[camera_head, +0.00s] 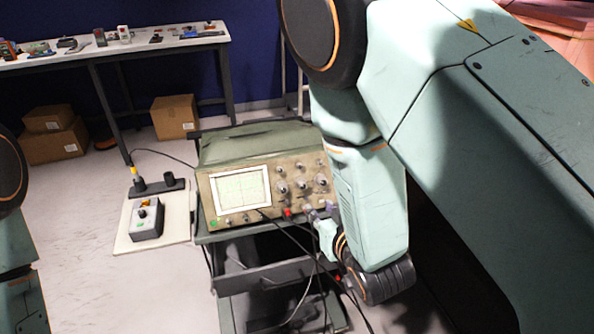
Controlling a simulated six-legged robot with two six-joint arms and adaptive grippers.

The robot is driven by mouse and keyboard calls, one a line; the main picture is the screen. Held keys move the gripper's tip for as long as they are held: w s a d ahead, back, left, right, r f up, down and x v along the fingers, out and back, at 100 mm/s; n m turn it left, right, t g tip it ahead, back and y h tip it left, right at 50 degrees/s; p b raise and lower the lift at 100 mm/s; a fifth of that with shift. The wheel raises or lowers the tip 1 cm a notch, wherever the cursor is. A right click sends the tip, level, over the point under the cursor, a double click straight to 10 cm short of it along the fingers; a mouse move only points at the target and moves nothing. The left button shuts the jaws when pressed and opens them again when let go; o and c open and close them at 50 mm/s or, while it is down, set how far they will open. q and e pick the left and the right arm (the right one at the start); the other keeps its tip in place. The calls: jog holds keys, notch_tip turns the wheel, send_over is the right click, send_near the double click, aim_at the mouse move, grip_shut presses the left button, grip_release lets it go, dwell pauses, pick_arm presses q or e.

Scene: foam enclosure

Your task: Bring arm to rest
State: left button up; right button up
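My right arm (372,205) fills the right side of the head view and bends down in front of an oscilloscope (240,188). My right gripper (318,212) is small and partly hidden by its own arm. It is at the lower right of the oscilloscope's front panel, by the knobs and cables. I cannot tell whether it touches them or whether it is open or shut. Part of my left arm (20,300) shows at the left edge, and its gripper is out of view.
The oscilloscope stands on a dark cart (262,277) with hanging cables. Left of it, a control box (147,222) and a black probe stand (160,187) sit on a pale board (180,222). A table (50,62) with small items and cardboard boxes (175,118) are behind.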

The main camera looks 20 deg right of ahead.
jog(key=s+d+f+g, duration=0.2)
jog(key=s+f+g, duration=0.4)
jog(key=s+f, duration=0.4)
jog(key=s+d+f+g, duration=0.3)
jog(key=s+f+g, duration=0.4)
jog(key=s, duration=1.4)
notch_tip(320, 180, down, 3)
jog(key=shift+s+f+m+g, duration=0.1)
jog(key=shift+s+m+g, duration=0.1)
jog(key=shift+m+g, duration=0.15)
